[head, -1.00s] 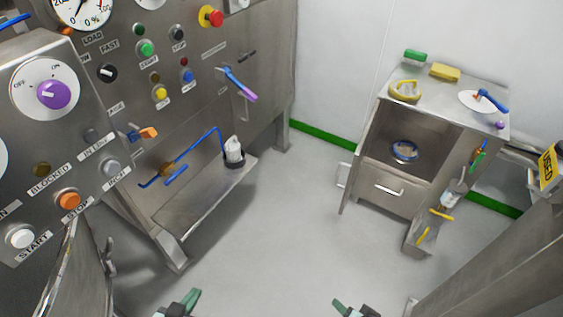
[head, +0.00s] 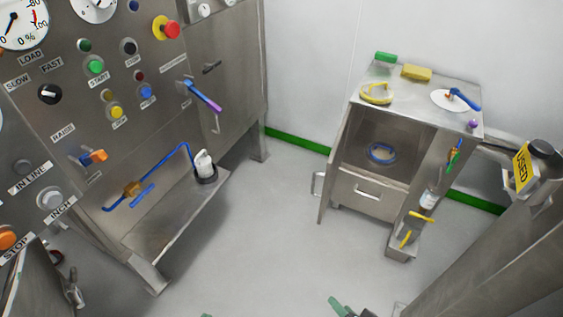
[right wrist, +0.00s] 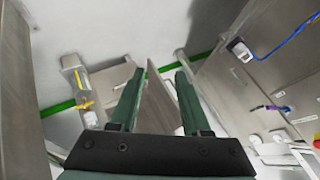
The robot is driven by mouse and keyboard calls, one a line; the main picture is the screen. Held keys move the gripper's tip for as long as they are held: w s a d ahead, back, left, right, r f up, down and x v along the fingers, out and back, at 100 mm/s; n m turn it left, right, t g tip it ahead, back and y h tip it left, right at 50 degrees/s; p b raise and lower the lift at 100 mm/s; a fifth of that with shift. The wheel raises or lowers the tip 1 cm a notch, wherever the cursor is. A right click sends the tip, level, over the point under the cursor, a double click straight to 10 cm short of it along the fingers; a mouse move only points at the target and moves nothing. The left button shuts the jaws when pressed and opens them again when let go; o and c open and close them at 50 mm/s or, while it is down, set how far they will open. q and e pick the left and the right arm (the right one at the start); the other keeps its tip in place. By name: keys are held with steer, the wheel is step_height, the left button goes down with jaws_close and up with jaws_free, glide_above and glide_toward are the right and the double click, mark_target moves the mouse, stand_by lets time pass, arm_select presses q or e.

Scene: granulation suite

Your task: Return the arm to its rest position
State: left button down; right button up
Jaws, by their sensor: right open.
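My right gripper shows at the bottom edge of the head view (head: 343,308), mostly cut off. In the right wrist view my right gripper (right wrist: 158,88) has its two green fingers apart, with nothing between them. It is clear of the machine and the cabinet. Only a tiny green tip of my left gripper (head: 207,315) shows at the bottom edge of the head view, so its jaws cannot be judged.
A steel control panel (head: 120,75) with buttons and a machine ledge (head: 170,225) stand at left. A steel cabinet (head: 430,85) with an open compartment stands at right. A yellow "USED" sign (head: 521,168) is at far right. Grey floor (head: 260,230) between them is clear.

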steer(key=shift+w+r, duration=0.1)
steer(key=s+n, duration=0.1)
steer(key=n, duration=0.1)
steer(key=s+d+n, duration=0.1)
steer(key=n, duration=0.2)
steer(key=s+d+n+t, duration=0.1)
steer(key=n, duration=0.2)
steer(key=shift+d, duration=0.2)
